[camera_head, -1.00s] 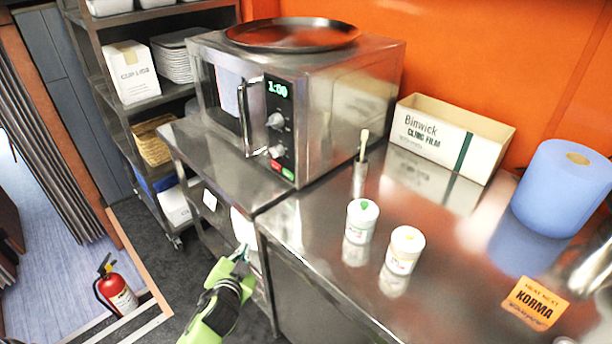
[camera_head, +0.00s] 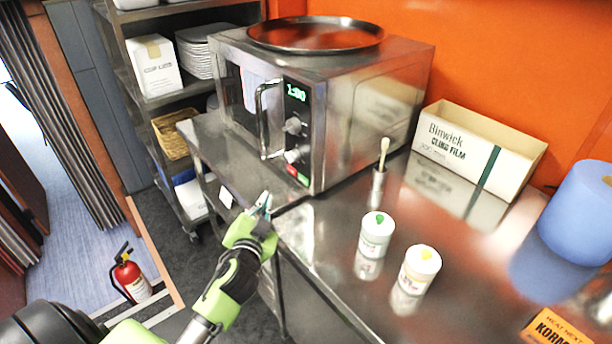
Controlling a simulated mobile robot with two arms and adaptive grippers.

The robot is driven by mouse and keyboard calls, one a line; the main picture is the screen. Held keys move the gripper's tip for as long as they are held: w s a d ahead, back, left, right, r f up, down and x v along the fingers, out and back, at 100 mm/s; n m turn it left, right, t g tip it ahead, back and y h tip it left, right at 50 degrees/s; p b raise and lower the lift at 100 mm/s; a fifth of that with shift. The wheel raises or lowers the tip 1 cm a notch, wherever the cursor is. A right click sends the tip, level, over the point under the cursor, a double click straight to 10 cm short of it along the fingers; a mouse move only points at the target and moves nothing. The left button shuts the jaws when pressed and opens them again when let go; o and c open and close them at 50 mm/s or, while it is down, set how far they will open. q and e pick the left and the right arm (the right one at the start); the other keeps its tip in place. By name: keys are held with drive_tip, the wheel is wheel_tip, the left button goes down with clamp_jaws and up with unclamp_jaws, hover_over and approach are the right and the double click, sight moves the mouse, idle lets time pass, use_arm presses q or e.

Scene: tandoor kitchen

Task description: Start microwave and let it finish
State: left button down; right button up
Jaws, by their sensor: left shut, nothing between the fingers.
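The steel microwave (camera_head: 360,110) stands on the steel counter, its door side facing left toward me. Its display (camera_head: 296,92) shows green digits that read 1:00. Two knobs sit below the display, with a red and a green button (camera_head: 297,175) at the bottom of the panel. The door looks closed, with a vertical bar handle (camera_head: 262,120). My left gripper (camera_head: 263,203) is shut and empty, in front of and below the button panel, apart from it in the picture. My right gripper is not in view.
A round dark tray (camera_head: 316,33) lies on top of the microwave. Two white tubs (camera_head: 376,235) (camera_head: 415,270), a steel pot with a brush (camera_head: 379,185), a cling film box (camera_head: 478,150) and a blue roll (camera_head: 582,215) stand on the counter. A fire extinguisher (camera_head: 131,277) is on the floor.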

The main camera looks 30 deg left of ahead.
sight(303, 180)
use_arm(q)
drive_tip(key=w+d, duration=0.1)
drive_tip(key=w, duration=0.1)
drive_tip(key=w+d+b, duration=0.1)
drive_tip(key=w, duration=0.2)
drive_tip(key=w+d, duration=0.1)
drive_tip(key=w, duration=0.1)
drive_tip(key=shift+w+d+b, duration=0.25)
drive_tip(key=shift+w+b, duration=0.1)
drive_tip(key=shift+w, duration=0.05)
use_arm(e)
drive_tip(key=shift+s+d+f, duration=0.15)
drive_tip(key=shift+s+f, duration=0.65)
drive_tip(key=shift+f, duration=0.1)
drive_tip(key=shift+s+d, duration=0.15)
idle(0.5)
use_arm(q)
drive_tip(key=shift+w+d, duration=0.15)
drive_tip(key=shift+w, duration=0.25)
